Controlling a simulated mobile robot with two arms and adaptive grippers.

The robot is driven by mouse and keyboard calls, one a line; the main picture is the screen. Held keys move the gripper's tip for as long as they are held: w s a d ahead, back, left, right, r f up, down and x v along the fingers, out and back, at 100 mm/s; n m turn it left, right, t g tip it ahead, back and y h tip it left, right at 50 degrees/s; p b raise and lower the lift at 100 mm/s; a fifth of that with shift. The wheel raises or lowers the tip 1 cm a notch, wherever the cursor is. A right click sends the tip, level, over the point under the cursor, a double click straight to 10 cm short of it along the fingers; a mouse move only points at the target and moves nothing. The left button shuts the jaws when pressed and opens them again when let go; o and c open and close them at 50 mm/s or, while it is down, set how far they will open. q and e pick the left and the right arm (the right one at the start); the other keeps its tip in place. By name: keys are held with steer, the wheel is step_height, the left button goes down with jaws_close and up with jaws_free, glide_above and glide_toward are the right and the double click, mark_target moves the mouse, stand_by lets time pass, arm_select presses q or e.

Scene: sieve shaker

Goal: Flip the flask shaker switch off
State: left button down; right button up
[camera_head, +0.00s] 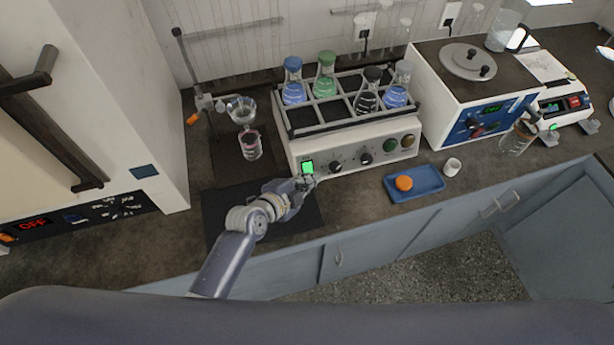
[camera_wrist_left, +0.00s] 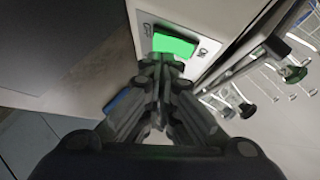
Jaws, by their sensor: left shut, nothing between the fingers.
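The flask shaker (camera_head: 350,152) stands against the back of the bench, with flasks of blue and green liquid and a dark-stoppered one in its rack. Its switch (camera_head: 307,167) is at the left end of the front panel and glows green. In the left wrist view the switch (camera_wrist_left: 176,45) shows large and lit, just beyond my fingertips. My left gripper (camera_head: 306,184) is shut and empty, its tips right at the lower edge of the switch; I cannot tell whether they touch it. The shut fingers also show in the wrist view (camera_wrist_left: 160,68). My right gripper is not in view.
A blue tray (camera_head: 425,191) with an orange item (camera_head: 404,183) and a small white cup (camera_head: 452,167) lie right of the shaker. A blue-fronted bath (camera_head: 480,118) stands farther right. A funnel stand with a beaker (camera_head: 250,146) is at left. A dark mat (camera_head: 225,205) lies under my arm.

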arm_select(q)
steer(key=shift+w+a+f, duration=0.15)
steer(key=shift+w+f, duration=0.1)
steer(key=shift+w, duration=0.05)
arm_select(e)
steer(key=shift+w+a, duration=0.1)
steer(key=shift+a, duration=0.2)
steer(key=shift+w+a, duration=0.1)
arm_select(q)
steer(key=shift+w+a+f+m+t+b, duration=0.15)
steer(key=shift+f+m+t+b, duration=0.2)
steer(key=shift+f+b, duration=0.65)
steer(key=shift+r, duration=0.65)
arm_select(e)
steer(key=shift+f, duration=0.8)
arm_select(q)
steer(key=shift+r+p, duration=0.15)
steer(key=shift+p, duration=0.15)
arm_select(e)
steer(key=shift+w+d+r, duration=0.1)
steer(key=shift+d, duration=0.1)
